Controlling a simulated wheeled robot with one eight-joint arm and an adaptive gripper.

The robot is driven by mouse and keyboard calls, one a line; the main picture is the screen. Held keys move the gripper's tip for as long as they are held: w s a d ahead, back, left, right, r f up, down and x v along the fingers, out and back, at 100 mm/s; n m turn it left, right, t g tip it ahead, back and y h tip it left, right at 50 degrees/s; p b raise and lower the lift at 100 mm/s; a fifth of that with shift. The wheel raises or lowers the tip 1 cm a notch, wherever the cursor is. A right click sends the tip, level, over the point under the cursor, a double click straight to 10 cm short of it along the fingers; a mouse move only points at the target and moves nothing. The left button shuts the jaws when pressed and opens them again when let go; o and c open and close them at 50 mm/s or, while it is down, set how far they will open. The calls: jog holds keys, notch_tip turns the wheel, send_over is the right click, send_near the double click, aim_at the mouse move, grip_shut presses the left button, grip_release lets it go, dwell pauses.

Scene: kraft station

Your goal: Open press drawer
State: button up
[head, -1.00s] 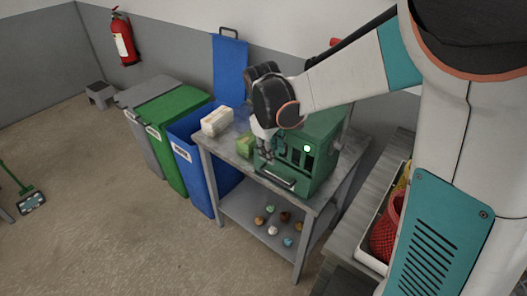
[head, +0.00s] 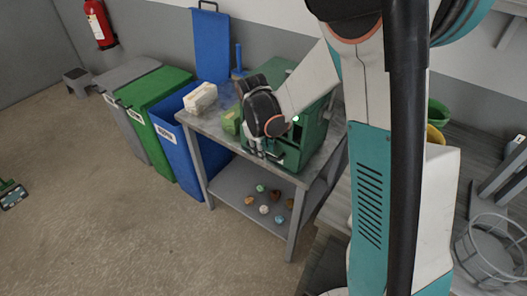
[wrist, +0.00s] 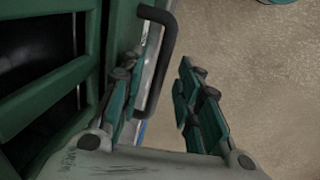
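The green press (head: 312,130) stands on the grey metal table. Its low front drawer (head: 291,158) is partly hidden by my arm in the head view; I cannot tell whether it is slightly open. In the wrist view the drawer's dark bar handle (wrist: 170,45) stands out from the press front. My gripper (wrist: 160,92) is open, its left finger near the press front and its right finger out over the floor. The handle's near end lies between the fingers, closer to the left one. My gripper shows small in the head view (head: 264,154).
The grey table (head: 222,134) also holds a pale box (head: 200,98) and a green block (head: 231,122). Several small lumps lie on its lower shelf (head: 232,188). Blue (head: 180,150), green and grey bins stand to the left. The floor before the table is clear.

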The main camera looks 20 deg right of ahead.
jog(key=shift+f, duration=0.1)
jog(key=shift+c, duration=0.2)
grip_shut()
jog(key=s+a, duration=1)
jog(key=a, duration=0.4)
jog(key=shift+s+a, duration=0.35)
jog(key=shift+a, duration=0.05)
jog(key=shift+o, duration=0.2)
grip_release()
jog(key=shift+d, duration=0.1)
